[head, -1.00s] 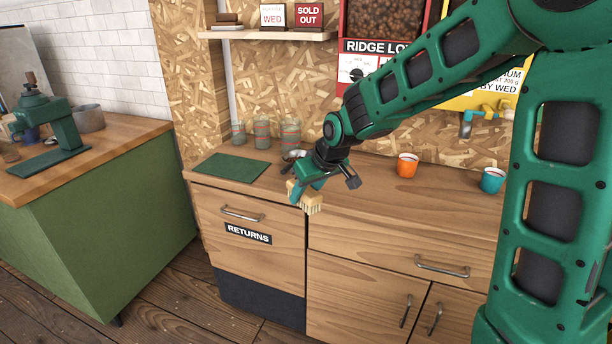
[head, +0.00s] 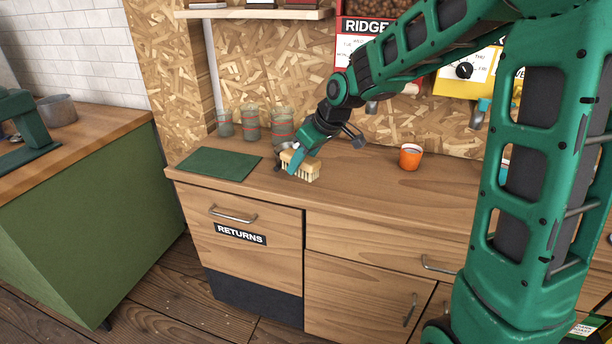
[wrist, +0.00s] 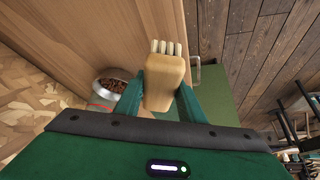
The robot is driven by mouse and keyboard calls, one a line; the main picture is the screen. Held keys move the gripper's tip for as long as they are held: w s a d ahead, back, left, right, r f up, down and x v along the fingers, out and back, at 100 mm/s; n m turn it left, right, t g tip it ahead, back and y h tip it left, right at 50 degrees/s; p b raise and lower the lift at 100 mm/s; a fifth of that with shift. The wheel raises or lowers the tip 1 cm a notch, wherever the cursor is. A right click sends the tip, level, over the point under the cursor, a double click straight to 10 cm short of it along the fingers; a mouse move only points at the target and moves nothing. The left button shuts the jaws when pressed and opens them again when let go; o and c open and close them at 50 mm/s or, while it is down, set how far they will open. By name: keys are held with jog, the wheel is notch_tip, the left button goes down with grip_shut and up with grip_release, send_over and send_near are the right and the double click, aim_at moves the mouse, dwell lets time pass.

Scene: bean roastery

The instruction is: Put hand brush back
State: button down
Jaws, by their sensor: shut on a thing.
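The hand brush (head: 302,165) has a pale wooden body and cream bristles. My gripper (head: 294,163) is shut on it, at the front of the wooden counter. In the head view the brush hides part of the counter and of a small metal cup behind it. In the wrist view the brush (wrist: 166,80) sits between the two green fingers (wrist: 160,98), its bristle end pointing up the picture. I cannot tell from these views how high it is above the counter.
A green mat (head: 219,163) lies on the counter's left end. Several glass jars (head: 251,124) stand behind it. A metal cup of beans (wrist: 113,84) is close to my gripper. An orange cup (head: 410,157) stands to the right. A RETURNS drawer front (head: 240,233) is below.

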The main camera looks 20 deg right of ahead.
jog(key=shift+w+d+f, duration=0.3)
jog(key=shift+d+f, duration=0.1)
jog(key=shift+d, duration=0.15)
jog(key=shift+w+d+f, duration=0.25)
jog(key=shift+d+f, duration=0.1)
jog(key=shift+d, duration=0.15)
jog(key=shift+f, duration=2)
jog(key=c, duration=1.2)
grip_release()
jog(key=v, duration=1.2)
jog(key=s+d+f+m+g+h, duration=0.1)
jog(key=s+d+m, duration=0.3)
jog(key=s, duration=0.7)
jog(key=s+d+f+m+g+h, duration=0.1)
jog(key=s+d+m, duration=0.3)
jog(key=s, duration=0.8)
jog(key=s+d+f+m+g+h, duration=0.1)
jog(key=s+d+f+m+g, duration=0.2)
jog(key=s+d, duration=0.3)
jog(key=shift+s+m, duration=0.8)
jog(key=shift+s, duration=1.95)
